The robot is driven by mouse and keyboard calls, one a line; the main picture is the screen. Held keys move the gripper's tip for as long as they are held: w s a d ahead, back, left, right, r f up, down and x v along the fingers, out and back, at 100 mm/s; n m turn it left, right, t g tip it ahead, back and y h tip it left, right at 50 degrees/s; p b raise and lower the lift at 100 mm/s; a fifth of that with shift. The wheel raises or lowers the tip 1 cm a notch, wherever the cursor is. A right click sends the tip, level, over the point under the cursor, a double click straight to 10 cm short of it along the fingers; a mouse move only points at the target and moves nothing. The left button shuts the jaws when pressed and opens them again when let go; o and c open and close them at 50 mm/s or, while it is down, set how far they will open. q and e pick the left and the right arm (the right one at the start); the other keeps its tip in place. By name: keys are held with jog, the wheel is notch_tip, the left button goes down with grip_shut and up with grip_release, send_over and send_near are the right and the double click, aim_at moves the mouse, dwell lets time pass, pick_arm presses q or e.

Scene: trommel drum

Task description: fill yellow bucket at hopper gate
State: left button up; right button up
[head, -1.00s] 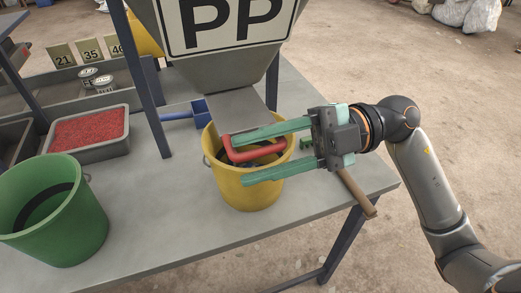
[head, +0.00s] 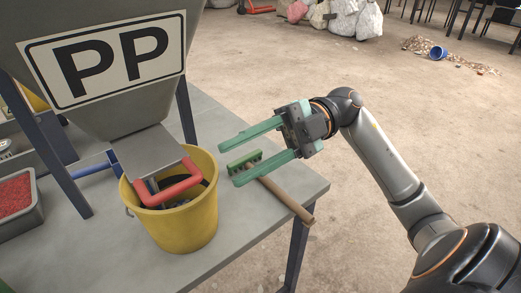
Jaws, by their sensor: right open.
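The yellow bucket (head: 190,228) stands upright on the grey table under the hopper (head: 130,100) marked PP. The hopper gate is a grey plate (head: 146,152) with a red handle (head: 172,193), sticking out over the bucket's mouth. Some dark and grey-blue material (head: 178,203) shows inside the bucket; its level is partly hidden by the plate and handle. My right gripper (head: 228,163) is open and empty, to the right of the bucket and apart from the handle. Its green fingers point left. My left gripper is not in view.
A green-headed brush (head: 246,160) lies on the table below my right gripper, its wooden handle (head: 285,200) reaching past the table edge. A tray (head: 38,207) of red granules stands at left. Hopper legs (head: 188,112) rise beside the bucket.

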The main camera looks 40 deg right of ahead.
jog(key=shift+d, duration=1.35)
dwell(6.7)
